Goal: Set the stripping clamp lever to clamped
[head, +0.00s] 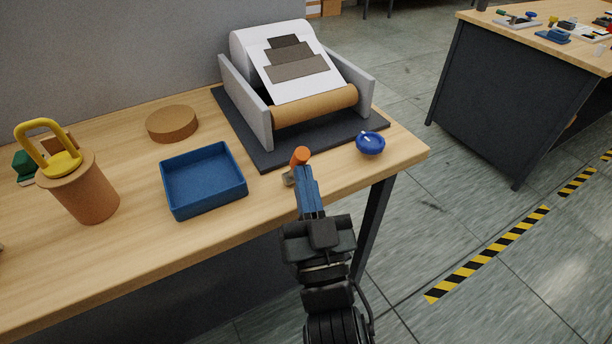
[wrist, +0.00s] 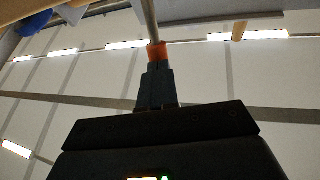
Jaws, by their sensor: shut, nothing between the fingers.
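The lever's orange knob (head: 299,156) is at the front edge of the table, by a small grey bracket (head: 288,179). In the wrist view the orange knob (wrist: 157,53) sits on a thin metal rod that runs up out of the picture. My gripper (head: 304,173) is shut and empty, with its tips right at the knob. In the wrist view my gripper (wrist: 156,66) ends just below the knob; whether it touches it I cannot tell. The printer-like machine (head: 245,100) with a paper sheet and brown roller stands behind on a dark base.
A blue knob-like round piece (head: 370,145) with a white mark is right of the lever. A blue tray (head: 205,208), a brown disc (head: 172,123) and a brown pot (head: 92,200) with a yellow handle stand to the left. Bare wood lies at the front edge.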

